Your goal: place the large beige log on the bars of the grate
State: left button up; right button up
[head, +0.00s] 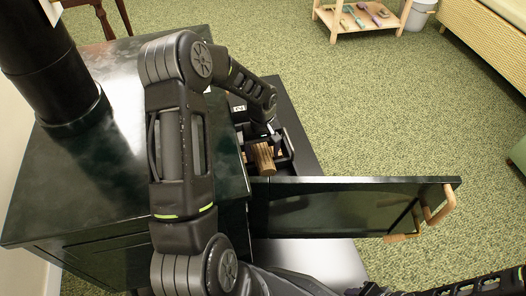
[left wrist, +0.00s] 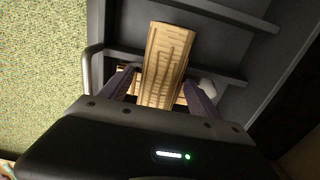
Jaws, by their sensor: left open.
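The beige log (head: 263,158) shows in the head view at the open front of the dark stove. In the left wrist view the log (left wrist: 168,48) lies lengthwise across dark bars of the grate (left wrist: 215,72). My left gripper (left wrist: 158,88) is open, with one purple finger on each side of the log's near end. I cannot tell whether the fingers touch it. Another piece of wood (left wrist: 124,80) shows partly under or behind the log. In the head view the left gripper (head: 272,140) is mostly hidden by its own wrist. My right gripper does not show.
The stove (head: 85,170) fills the left, with a black flue pipe (head: 50,75). Its open door (head: 340,205), with a wooden handle (head: 438,207), stands out to the right, close to the log. A low wooden shelf (head: 362,22) is far back. The carpet between is clear.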

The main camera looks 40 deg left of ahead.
aim_at(262, 150)
pick_arm(q)
jog(key=shift+r+p, duration=0.35)
jog(key=shift+r, duration=0.25)
notch_tip(262, 150, up, 11)
jog(key=p, duration=0.3)
jog(key=shift+r, duration=0.15)
